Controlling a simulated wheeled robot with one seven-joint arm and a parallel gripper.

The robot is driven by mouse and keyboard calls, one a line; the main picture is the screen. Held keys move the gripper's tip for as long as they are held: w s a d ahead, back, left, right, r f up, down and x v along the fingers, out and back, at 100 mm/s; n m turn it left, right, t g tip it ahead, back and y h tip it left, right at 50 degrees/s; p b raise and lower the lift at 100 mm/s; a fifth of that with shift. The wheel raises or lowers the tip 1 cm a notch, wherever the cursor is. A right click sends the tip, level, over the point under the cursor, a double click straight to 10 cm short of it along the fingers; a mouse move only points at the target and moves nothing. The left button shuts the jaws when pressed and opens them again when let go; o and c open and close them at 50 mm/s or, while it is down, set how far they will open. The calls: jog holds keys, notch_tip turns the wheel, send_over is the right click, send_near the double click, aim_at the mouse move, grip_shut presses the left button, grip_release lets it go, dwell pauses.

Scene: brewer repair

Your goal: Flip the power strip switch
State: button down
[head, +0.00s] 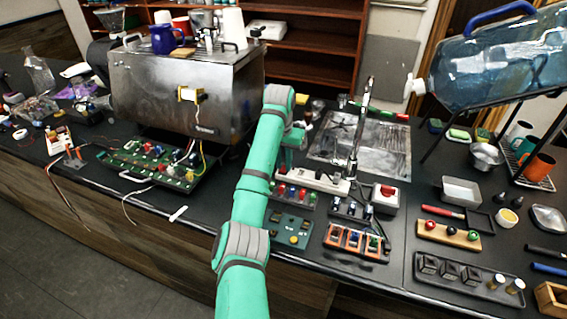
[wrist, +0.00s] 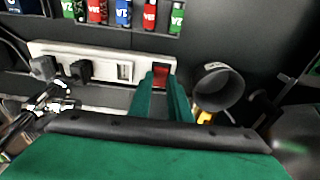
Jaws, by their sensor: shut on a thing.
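The white power strip (head: 318,182) lies on the black counter behind the small component boards. It also shows in the wrist view (wrist: 105,56), with dark plugs (wrist: 78,70) in its left part and a red switch (wrist: 161,72) at its right end. My gripper (wrist: 161,80) is at that right end, its two green fingertips close together on either side of the red switch and shut on it. The fingers cover part of the switch, so I cannot tell which way it is tilted. In the head view my gripper (head: 291,157) is partly hidden by my arm.
A dark round cup-like part (wrist: 218,87) stands just right of my fingers. A steel brewer (head: 185,90) stands to the left and a sink (head: 375,145) lies behind to the right. Boards with colored parts (head: 290,229) crowd the counter's front.

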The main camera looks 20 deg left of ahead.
aim_at(282, 171)
jog(key=c, duration=1.6)
grip_release()
jog(key=shift+c, duration=0.2)
notch_tip(282, 171, up, 11)
jog(key=s, duration=0.1)
jog(key=shift+s+f, duration=0.15)
jog(key=shift+s, duration=0.1)
